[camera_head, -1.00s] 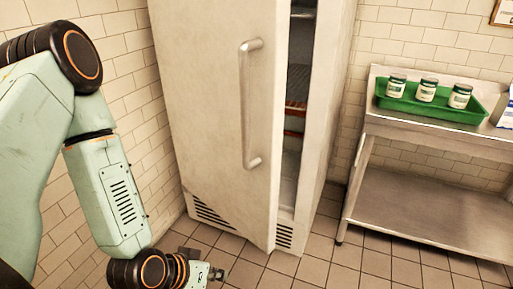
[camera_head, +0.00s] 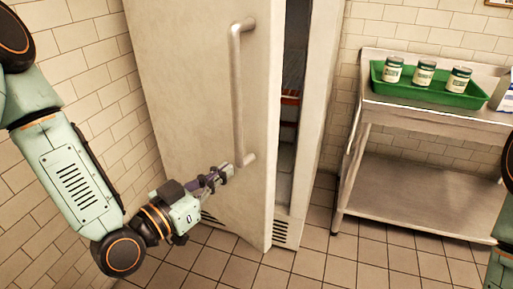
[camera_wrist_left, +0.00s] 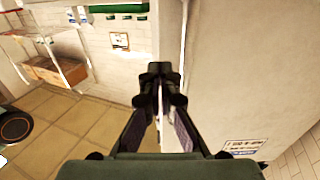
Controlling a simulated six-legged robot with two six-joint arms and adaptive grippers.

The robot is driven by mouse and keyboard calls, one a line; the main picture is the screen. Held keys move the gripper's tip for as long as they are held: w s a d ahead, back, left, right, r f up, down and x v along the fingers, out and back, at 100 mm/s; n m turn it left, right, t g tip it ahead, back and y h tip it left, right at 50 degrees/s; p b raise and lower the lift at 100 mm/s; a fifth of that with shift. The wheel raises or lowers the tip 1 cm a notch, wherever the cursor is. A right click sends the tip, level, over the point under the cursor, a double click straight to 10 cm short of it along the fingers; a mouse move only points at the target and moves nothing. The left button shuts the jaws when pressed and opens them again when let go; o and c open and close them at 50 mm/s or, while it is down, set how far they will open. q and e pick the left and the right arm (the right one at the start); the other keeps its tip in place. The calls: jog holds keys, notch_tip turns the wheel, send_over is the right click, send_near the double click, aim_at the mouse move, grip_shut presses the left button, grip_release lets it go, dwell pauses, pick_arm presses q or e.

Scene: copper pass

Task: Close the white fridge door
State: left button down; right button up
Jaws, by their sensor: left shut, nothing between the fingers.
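The white fridge door (camera_head: 185,90) stands ajar, with a dark gap along its right edge showing the fridge inside (camera_head: 290,100). A long vertical handle (camera_head: 237,95) is on the door near that edge. My left gripper (camera_head: 228,172) is shut and empty, in front of the door beside the lower end of the handle; I cannot tell whether it touches. In the left wrist view, its closed fingers (camera_wrist_left: 160,78) point ahead, with a pale upright panel (camera_wrist_left: 235,75) on the right. My right gripper is out of view; only part of that arm shows at the right edge.
A steel table (camera_head: 440,115) with a lower shelf stands right of the fridge. A tiled wall is close on the left. The floor in front is clear.

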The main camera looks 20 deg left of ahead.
aim_at(266, 140)
pick_arm(q)
jog(key=b+x, duration=0.4)
jog(key=x, duration=0.8)
jog(key=shift+a, duration=0.1)
jog(key=shift+w, duration=0.1)
